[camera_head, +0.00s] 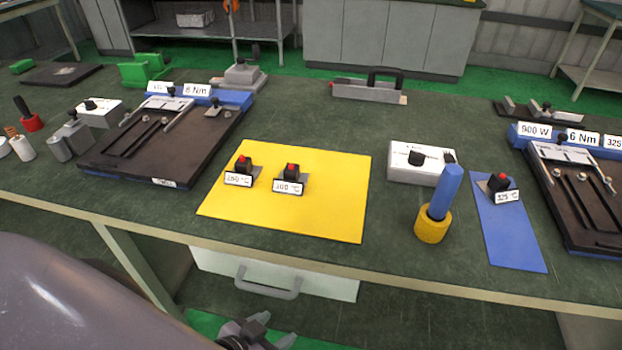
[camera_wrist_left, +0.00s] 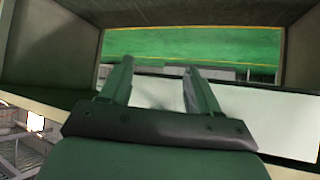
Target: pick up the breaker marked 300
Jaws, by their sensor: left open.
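The breaker marked 300 (camera_head: 289,180) is a small black block with a red top and a white label. It sits on the yellow mat (camera_head: 310,222), right of a similar breaker (camera_head: 241,170) whose label is hard to read. My left gripper (camera_head: 275,331) is low at the bottom of the head view, in front of the table and below its top, well apart from the breaker. In the left wrist view, the left gripper (camera_wrist_left: 158,82) is open with nothing between its fingers. The breaker does not show there. My right gripper is not in view.
The table's front edge (camera_head: 330,270) and a white drawer with a handle (camera_head: 268,285) lie near the left gripper. A blue screwdriver in a yellow holder (camera_head: 433,229) stands right of the mat. A black fixture board (camera_head: 165,150) lies left. The mat's front half is clear.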

